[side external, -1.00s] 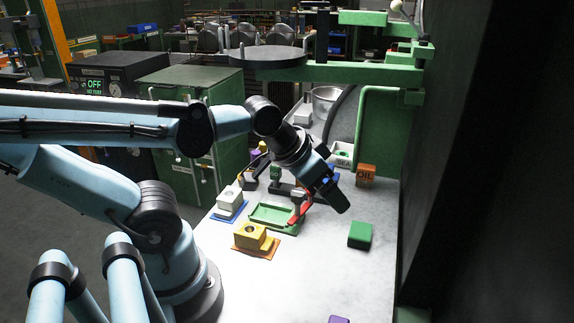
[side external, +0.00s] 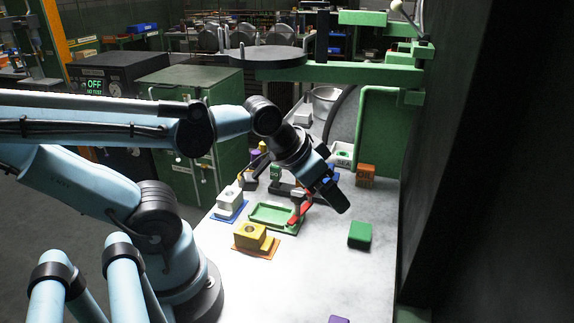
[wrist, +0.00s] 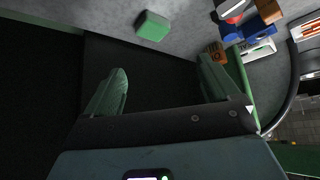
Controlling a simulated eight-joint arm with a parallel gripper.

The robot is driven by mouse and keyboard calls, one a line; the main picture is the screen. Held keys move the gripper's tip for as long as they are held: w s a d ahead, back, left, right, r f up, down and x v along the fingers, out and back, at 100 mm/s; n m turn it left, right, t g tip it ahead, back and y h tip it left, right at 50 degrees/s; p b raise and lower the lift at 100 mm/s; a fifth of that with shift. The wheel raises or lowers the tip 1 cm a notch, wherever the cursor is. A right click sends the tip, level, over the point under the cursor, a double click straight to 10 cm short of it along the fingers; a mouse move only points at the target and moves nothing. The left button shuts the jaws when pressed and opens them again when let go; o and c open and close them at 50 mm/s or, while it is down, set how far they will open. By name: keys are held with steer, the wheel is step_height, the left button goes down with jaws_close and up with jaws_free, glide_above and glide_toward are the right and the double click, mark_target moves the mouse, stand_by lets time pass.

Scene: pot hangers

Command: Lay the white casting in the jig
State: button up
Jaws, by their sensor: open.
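The white casting (side external: 229,197) is a pale block with a round feature on top. In the side external view it sits upright on a blue pad, left of the jig. The jig (side external: 272,215) is a shallow green tray with nothing seen lying in it. A red clamp lever (side external: 301,213) stands at its right end. My gripper (side external: 338,203) is above the table, right of the jig and apart from the casting. In the wrist view my gripper (wrist: 161,85) has its two fingers wide apart with nothing between them. The casting cannot be made out there.
A yellow block (side external: 250,236) on an orange pad stands in front of the jig. A green block (side external: 360,234) lies to the right. A brown OIL box (side external: 365,175) and a white SEAL bin (side external: 343,156) stand behind. The front right of the table is mostly clear.

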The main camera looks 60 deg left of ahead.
steer(key=shift+c, duration=1.2)
steer(key=n+g, duration=0.7)
steer(key=n, duration=0.2)
glide_above(229, 196)
steer(key=d, duration=0.2)
steer(key=f, duration=0.1)
steer(key=shift+w+a+f, duration=0.1)
steer(key=shift+f, duration=1.6)
steer(key=shift+w+a+f, duration=0.1)
steer(key=shift+f, duration=1.6)
steer(key=shift+s+a+f, duration=0.1)
steer(key=shift+s+f, duration=0.1)
steer(key=shift+f, duration=1.1)
steer(key=shift+s+a+f, duration=0.1)
steer(key=shift+s+f, duration=0.05)
steer(key=shift+f, duration=1.15)
steer(key=shift+c, duration=0.2)
steer(key=c, duration=1.2)
